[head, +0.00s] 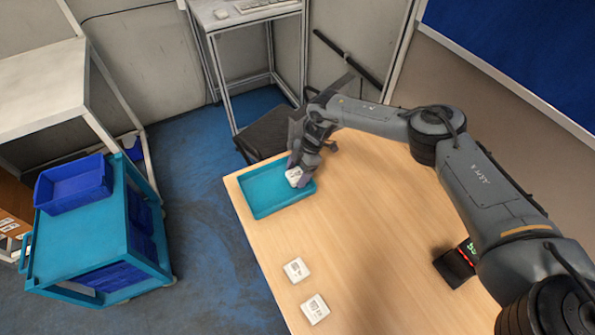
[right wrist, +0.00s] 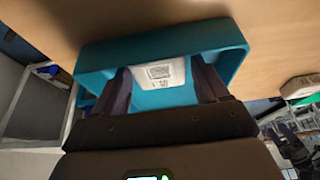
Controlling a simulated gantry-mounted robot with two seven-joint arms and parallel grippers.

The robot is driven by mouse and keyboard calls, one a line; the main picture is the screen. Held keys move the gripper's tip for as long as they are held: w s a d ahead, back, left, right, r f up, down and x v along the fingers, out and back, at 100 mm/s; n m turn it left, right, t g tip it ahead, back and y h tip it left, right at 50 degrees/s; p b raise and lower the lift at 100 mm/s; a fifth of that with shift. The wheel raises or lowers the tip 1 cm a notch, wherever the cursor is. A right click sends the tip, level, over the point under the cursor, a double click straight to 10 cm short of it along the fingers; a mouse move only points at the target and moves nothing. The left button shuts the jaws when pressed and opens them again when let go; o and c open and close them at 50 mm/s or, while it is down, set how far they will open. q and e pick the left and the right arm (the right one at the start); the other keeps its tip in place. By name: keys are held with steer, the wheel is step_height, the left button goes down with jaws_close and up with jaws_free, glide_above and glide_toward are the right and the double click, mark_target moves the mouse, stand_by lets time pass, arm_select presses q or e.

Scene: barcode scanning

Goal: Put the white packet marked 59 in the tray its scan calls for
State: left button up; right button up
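My right gripper (head: 300,173) is over the right part of a teal tray (head: 256,206) at the table's far left corner. It is shut on a white packet (head: 293,176). In the right wrist view the packet (right wrist: 159,73) sits between the two fingers (right wrist: 162,86), its printed label facing the camera; the number is too small to read surely. The teal tray (right wrist: 105,55) shows behind it. I cannot tell whether the packet touches the tray floor. My left gripper is not in view.
Two white packets (head: 296,270) (head: 315,309) lie near the table's left edge. A black device (head: 455,268) with green digits and a red light stands at right, partly behind my arm. The table's middle (head: 365,215) is clear.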

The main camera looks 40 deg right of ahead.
steer(key=shift+o, duration=0.8)
steer(key=shift+r, duration=0.25)
steer(key=v, duration=1.1)
steer(key=shift+d+r, duration=0.2)
steer(key=shift+r, duration=0.15)
steer(key=shift+r, duration=0.1)
